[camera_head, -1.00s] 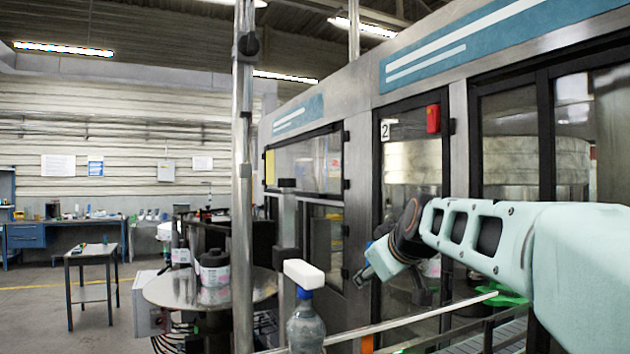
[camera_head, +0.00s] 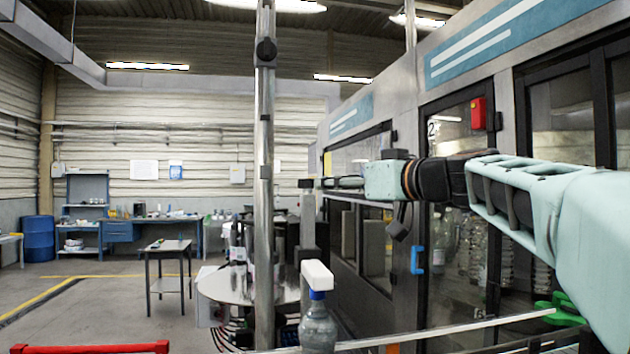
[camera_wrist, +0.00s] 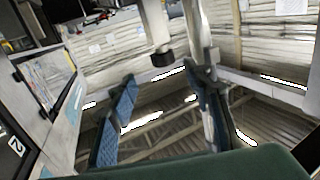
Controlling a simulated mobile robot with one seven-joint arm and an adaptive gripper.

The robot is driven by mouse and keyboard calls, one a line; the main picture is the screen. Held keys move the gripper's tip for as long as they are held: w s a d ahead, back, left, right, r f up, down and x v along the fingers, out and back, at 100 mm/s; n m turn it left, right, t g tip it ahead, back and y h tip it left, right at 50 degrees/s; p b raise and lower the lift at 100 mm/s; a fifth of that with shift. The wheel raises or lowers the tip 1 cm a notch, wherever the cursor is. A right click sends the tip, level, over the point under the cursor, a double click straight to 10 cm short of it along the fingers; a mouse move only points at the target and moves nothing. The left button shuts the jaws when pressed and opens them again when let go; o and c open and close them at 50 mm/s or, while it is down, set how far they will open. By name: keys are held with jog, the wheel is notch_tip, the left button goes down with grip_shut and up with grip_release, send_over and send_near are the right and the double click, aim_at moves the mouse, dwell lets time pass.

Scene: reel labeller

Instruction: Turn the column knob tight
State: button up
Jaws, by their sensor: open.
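A black knob (camera_head: 305,183) caps the short square steel column (camera_head: 308,225) in the middle of the head view. In the wrist view, which is rolled over, the black knob (camera_wrist: 163,58) shows at the column's end, beyond the fingertips. My gripper (camera_head: 328,183) points left at about the knob's height in the head view. In the wrist view my gripper (camera_wrist: 163,82) has its two blue fingers spread, with nothing between them. Whether a fingertip touches the knob cannot be told from the head view; the wrist view shows a gap.
The machine's glazed doors (camera_head: 455,190) line the right. A round steel table (camera_head: 225,287) lies behind.

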aim_at(307, 185)
jog(key=p+x, duration=0.1)
jog(key=x, duration=0.2)
jog(key=r+p+x, duration=0.1)
jog(key=p+x, duration=0.1)
jog(key=x, duration=0.1)
jog(key=p+x, duration=0.1)
jog(key=x, duration=0.2)
jog(key=shift+w+a+r+p, duration=0.15)
jog(key=shift+a+r+p, duration=0.1)
jog(key=shift+a+p, duration=0.15)
jog(key=shift+w+a+f, duration=0.1)
jog(key=shift+w+a, duration=0.25)
jog(key=shift+w, duration=0.05)
jog(key=c, duration=1.2)
